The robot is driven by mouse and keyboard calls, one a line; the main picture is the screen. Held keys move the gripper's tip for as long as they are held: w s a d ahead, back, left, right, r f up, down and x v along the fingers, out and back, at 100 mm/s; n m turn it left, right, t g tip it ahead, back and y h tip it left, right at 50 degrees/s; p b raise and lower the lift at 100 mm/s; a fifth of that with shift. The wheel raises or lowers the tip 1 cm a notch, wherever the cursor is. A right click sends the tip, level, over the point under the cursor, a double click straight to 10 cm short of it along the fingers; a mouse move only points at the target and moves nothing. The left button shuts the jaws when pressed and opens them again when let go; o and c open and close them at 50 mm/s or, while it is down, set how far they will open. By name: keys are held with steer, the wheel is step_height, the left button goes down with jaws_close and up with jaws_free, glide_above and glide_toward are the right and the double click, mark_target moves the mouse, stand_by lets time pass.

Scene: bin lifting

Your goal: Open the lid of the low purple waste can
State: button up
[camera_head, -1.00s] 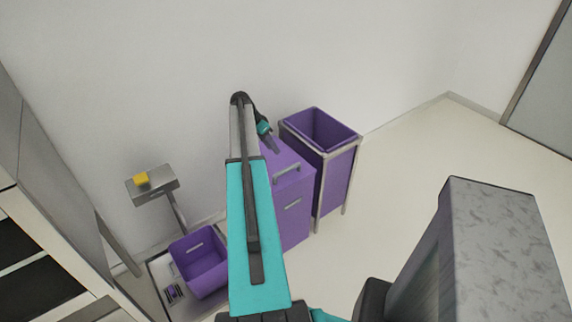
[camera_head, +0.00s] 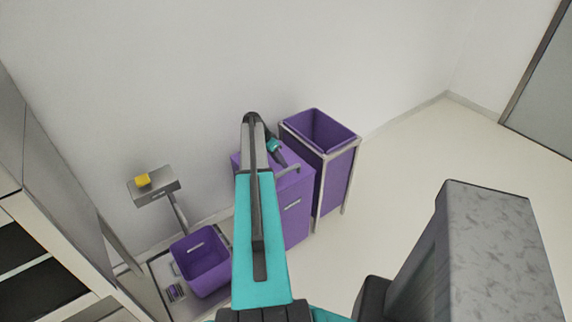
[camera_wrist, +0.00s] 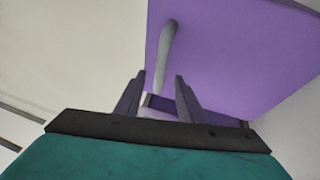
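The low purple waste can (camera_head: 296,217) stands against the wall in the middle of the head view. Its flat purple lid (camera_head: 284,180) looks shut and carries a grey bar handle (camera_head: 288,170). My gripper (camera_head: 284,164) is just over the lid, close to the handle. In the wrist view, the lid (camera_wrist: 235,55) fills the upper right. There my gripper (camera_wrist: 160,80) has its fingers apart, with the near end of the handle (camera_wrist: 168,45) showing in line with the gap between them. Contact cannot be told. My arm hides part of the can's left side.
A taller open purple bin (camera_head: 336,180) in a metal frame stands directly right of the can. The floor (camera_head: 420,160) at right is clear.

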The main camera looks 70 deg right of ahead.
steer(key=shift+p+x, duration=0.6)
steer(key=shift+x, duration=2)
steer(key=shift+c, duration=0.2)
